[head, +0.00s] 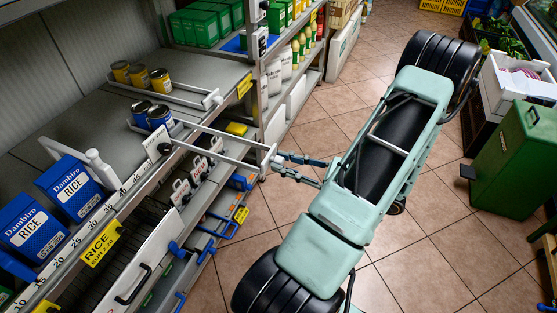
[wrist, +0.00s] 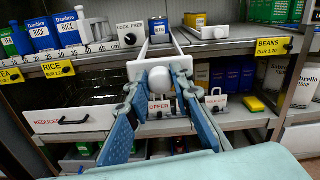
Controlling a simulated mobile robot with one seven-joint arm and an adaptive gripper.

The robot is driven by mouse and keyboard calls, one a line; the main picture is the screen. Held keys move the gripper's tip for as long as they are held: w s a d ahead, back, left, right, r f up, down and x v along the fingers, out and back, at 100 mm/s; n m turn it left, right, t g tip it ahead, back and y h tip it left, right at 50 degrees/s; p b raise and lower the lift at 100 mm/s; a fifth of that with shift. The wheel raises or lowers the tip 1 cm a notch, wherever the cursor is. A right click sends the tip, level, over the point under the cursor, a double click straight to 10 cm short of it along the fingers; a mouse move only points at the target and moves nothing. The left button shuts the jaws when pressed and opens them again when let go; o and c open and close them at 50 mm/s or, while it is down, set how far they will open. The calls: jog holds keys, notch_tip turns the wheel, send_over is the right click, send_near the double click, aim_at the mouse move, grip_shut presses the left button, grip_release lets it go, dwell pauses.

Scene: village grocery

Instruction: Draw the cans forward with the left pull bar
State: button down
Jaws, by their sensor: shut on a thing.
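The left pull bar (head: 232,145) is a pale frame of two long rails joined by a white front piece. It sticks out well past the shelf front over the aisle. My gripper (head: 280,164) is shut on the white knob at its front end; the knob also shows between the fingers in the wrist view (wrist: 160,77). Two dark blue cans (head: 158,117) stand upright near the shelf's front edge, at the inner end of the rails. One blue can shows between the rails in the wrist view (wrist: 159,27).
A "LOCK FREE" knob plate (wrist: 130,37) is beside the left bar. Blue rice boxes (head: 74,190) stand further left. Aisle floor is clear around my arm.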

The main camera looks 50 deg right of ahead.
jog(key=c, duration=1.7)
grip_release()
jog(key=v, duration=1.2)
